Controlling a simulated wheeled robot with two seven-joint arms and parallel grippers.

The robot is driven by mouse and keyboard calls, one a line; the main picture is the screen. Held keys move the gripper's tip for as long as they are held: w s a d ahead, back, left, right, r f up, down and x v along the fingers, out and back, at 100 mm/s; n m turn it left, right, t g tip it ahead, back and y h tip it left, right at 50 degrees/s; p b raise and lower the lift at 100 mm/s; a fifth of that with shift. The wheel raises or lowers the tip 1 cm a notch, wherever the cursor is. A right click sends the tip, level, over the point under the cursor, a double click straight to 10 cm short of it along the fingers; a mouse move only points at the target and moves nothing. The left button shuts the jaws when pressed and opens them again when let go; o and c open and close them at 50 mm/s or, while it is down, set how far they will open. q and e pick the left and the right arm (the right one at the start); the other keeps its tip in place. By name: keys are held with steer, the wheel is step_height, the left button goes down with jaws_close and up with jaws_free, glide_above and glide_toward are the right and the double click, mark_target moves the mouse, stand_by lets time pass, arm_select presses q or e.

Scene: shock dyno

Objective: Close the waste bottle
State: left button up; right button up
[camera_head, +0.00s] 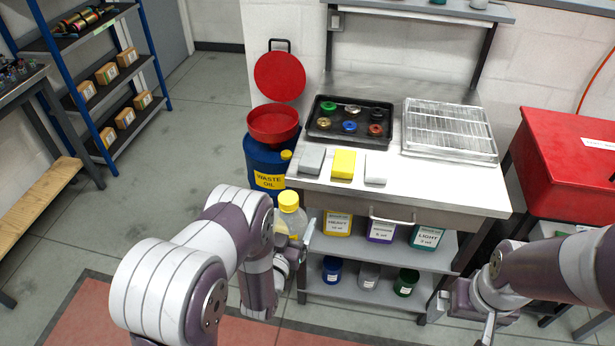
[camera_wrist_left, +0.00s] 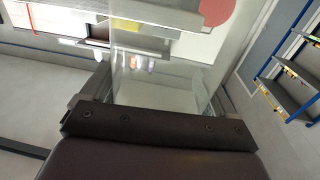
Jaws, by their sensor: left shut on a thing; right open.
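A clear bottle (camera_head: 291,221) with a yellow cap (camera_head: 288,200) on top stands upright in my left gripper (camera_head: 291,254), in front of the workbench's left end. My left arm hides part of it. In the left wrist view the see-through bottle wall (camera_wrist_left: 165,75) fills the space between the fingers. I cannot tell how tight the cap sits. My right gripper (camera_head: 465,316) is open and empty, low at the right, in front of the bench's lower shelf and apart from the bottle.
A blue waste oil drum (camera_head: 262,160) with a red funnel (camera_head: 273,123) stands left of the steel bench (camera_head: 420,185). The bench holds a black tray (camera_head: 318,133), a wire rack (camera_head: 448,128) and coloured sponges.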

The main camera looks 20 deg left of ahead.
arm_select(q)
steer(key=s+d+f+m+g+h, duration=0.2)
steer(key=d+m+h, duration=0.1)
steer(key=d+h, duration=0.2)
steer(key=s+d+f+m+g+h, duration=0.2)
steer(key=d+h, duration=0.4)
steer(key=d, duration=0.3)
steer(key=s+m, duration=0.1)
steer(key=m, duration=0.1)
steer(key=shift+f+m, duration=0.15)
steer(key=shift+m, duration=0.15)
steer(key=shift+s, duration=0.1)
steer(key=c, duration=0.6)
steer(key=shift+o, duration=0.2)
arm_select(e)
step_height(320, 180, up, 7)
steer(key=shift+s+r, duration=0.2)
steer(key=shift+s, duration=0.25)
step_height(320, 180, down, 7)
steer(key=shift+w+f, duration=0.2)
steer(key=shift+w, duration=0.25)
